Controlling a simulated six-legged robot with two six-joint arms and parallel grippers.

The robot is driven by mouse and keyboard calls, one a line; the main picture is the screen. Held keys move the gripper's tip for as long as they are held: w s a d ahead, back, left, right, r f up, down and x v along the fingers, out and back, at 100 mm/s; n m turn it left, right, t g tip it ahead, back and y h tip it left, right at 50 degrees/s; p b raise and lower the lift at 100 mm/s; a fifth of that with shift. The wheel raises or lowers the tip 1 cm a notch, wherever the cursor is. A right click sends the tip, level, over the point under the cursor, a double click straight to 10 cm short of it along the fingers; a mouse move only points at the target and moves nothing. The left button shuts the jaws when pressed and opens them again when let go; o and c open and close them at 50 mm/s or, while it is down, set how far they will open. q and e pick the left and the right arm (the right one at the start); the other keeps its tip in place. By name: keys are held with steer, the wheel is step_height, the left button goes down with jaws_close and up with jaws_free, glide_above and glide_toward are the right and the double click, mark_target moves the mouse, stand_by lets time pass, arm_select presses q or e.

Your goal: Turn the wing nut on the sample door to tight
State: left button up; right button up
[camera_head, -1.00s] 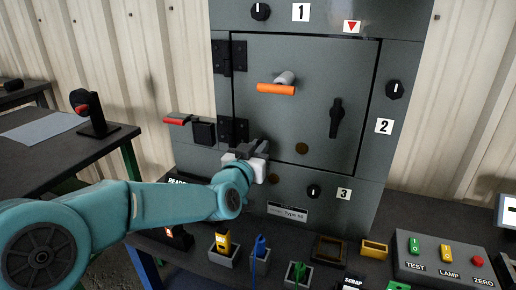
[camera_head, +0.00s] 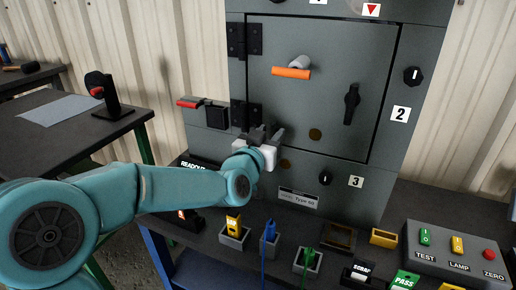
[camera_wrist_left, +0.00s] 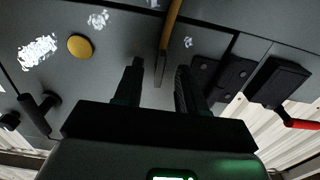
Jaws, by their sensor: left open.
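The grey cabinet door (camera_head: 325,60) is closed. On its right side is a black two-winged turning piece (camera_head: 352,103), nearly upright, which looks like the wing nut, though I cannot be sure. It also shows at the left of the left wrist view (camera_wrist_left: 38,112). An orange bar on a grey hub (camera_head: 291,72) sits higher on the door. My left gripper (camera_head: 272,132) is by the door's lower left corner, well left of and below the black piece. It is open. A thin brown and grey bar (camera_wrist_left: 171,28) appears between its fingers in the wrist view; contact is unclear.
A black box with a red lever (camera_head: 190,103) is left of the door, near the hinges (camera_head: 245,115). Below stand several small holders with coloured parts (camera_head: 235,235) and a button panel (camera_head: 455,255). A side table (camera_head: 75,140) is at left. Space before the door's right half is clear.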

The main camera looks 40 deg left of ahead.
arm_select(q)
steer(key=v, duration=1.5)
steer(key=shift+s+p, duration=0.25)
steer(key=shift+p, duration=0.05)
